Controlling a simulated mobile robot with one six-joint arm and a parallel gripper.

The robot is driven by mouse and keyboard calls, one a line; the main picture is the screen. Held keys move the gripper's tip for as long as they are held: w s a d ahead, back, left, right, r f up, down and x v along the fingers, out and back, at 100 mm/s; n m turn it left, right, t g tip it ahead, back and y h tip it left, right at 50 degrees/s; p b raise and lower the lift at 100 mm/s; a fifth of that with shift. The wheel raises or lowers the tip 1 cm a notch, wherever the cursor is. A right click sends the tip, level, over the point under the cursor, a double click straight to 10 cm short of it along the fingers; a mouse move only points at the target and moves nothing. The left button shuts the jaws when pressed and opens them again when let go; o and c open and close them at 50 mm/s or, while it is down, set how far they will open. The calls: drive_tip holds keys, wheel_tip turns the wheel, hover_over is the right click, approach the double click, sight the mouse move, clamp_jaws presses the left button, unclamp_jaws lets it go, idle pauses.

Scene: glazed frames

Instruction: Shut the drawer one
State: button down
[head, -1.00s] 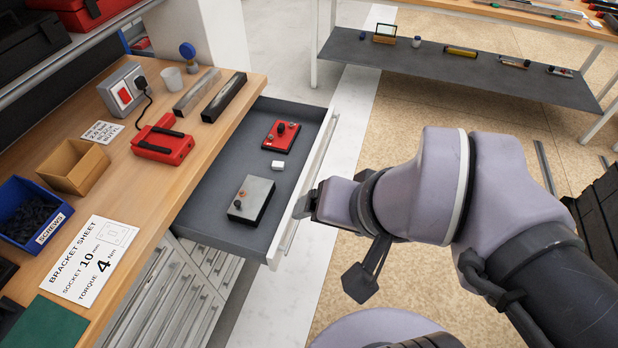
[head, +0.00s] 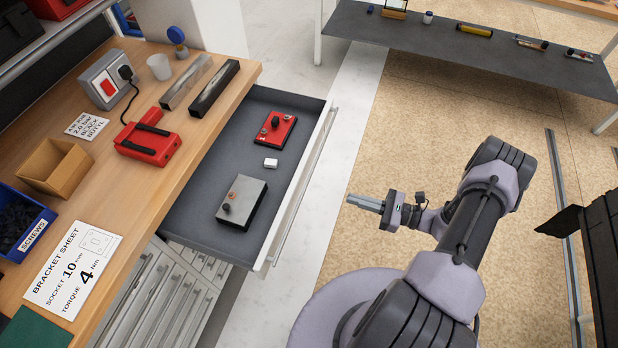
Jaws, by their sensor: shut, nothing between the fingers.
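The drawer (head: 203,205) is pulled out from under the wooden workbench, with its grey inside showing. Its pale front (head: 297,190) faces right. Inside lie a red box with black knobs (head: 276,132), a small white block (head: 270,163) and a grey box with a dark knob (head: 242,202). My gripper (head: 352,200) is shut and empty. It is to the right of the drawer front, apart from it, and points left towards it.
The workbench (head: 150,195) at left carries a red device (head: 147,143), a cardboard bin (head: 55,167), a blue screw bin (head: 18,225) and a paper sheet (head: 73,270). Closed drawers (head: 165,300) are below. A dark shelf (head: 480,50) stands at the back. Floor between drawer and arm is clear.

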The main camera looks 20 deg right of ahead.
sight(300, 184)
drive_tip(key=b+x, duration=0.2)
drive_tip(key=x, duration=1.1)
drive_tip(key=shift+w+a, duration=0.1)
drive_tip(key=shift+a, duration=0.3)
drive_tip(key=shift+a, duration=0.1)
